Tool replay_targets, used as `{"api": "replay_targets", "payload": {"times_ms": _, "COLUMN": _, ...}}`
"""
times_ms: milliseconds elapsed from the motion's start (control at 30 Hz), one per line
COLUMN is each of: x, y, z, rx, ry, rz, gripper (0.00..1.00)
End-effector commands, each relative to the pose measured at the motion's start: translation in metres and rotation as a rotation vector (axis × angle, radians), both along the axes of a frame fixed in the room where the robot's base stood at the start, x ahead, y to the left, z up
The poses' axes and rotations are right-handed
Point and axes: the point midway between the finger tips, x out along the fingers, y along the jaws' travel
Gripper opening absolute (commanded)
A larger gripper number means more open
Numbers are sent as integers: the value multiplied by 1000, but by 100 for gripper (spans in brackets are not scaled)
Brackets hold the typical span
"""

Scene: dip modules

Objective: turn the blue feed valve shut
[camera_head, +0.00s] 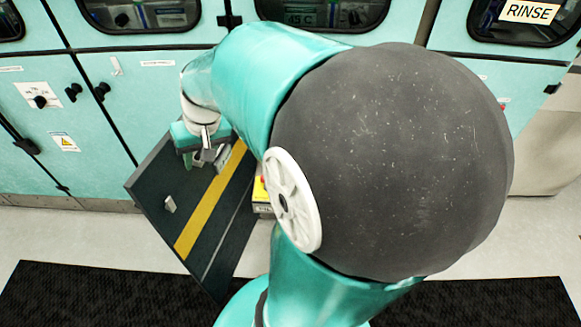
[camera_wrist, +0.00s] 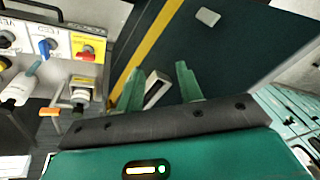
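The blue feed valve (camera_wrist: 47,47) is a blue knob on a white labelled plate, on a panel at the upper left of the wrist view. I cannot read its angle clearly. It does not show in the head view. My gripper (camera_wrist: 159,68) has two green fingers spread apart, to the right of the valve and clear of it. A pale, open-ended rectangular piece (camera_wrist: 157,88) shows between the fingers, nearer the left one; I see no grip on it. In the head view my gripper (camera_head: 203,158) is partly hidden by my arm, over the dark board.
Beside the blue valve are a black knob (camera_wrist: 7,38) and a red knob on yellow (camera_wrist: 87,49). Bottle-like fittings (camera_wrist: 20,88) stand below. A dark board with a yellow stripe (camera_head: 208,205) carries a small pale block (camera_head: 170,203). Teal cabinets (camera_head: 110,80) stand behind.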

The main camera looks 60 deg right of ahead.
Motion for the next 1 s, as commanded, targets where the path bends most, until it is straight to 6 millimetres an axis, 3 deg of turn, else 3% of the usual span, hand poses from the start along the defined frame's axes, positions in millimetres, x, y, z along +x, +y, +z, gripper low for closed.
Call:
{"api": "replay_targets", "payload": {"times_ms": 33, "x": -4, "y": -28, "z": -15, "rx": 16, "ry": 33, "rz": -69, "gripper": 36}}
{"api": "replay_targets", "payload": {"times_ms": 167, "x": -24, "y": -95, "z": -48, "rx": 37, "ry": 99, "rz": -219, "gripper": 36}}
{"api": "replay_targets", "payload": {"times_ms": 300, "x": -61, "y": -163, "z": -83, "rx": 36, "ry": 173, "rz": -377, "gripper": 36}}
{"api": "replay_targets", "payload": {"times_ms": 400, "x": -92, "y": -203, "z": -102, "rx": 23, "ry": 223, "rz": -469, "gripper": 36}}
{"api": "replay_targets", "payload": {"times_ms": 500, "x": -116, "y": -230, "z": -115, "rx": 8, "ry": 260, "rz": -533, "gripper": 36}}
{"api": "replay_targets", "payload": {"times_ms": 633, "x": -134, "y": -246, "z": -123, "rx": -5, "ry": 285, "rz": -573, "gripper": 36}}
{"api": "replay_targets", "payload": {"times_ms": 767, "x": -136, "y": -249, "z": -131, "rx": -7, "ry": 289, "rz": -581, "gripper": 36}}
{"api": "replay_targets", "payload": {"times_ms": 1000, "x": -135, "y": -247, "z": -170, "rx": -6, "ry": 291, "rz": -579, "gripper": 36}}
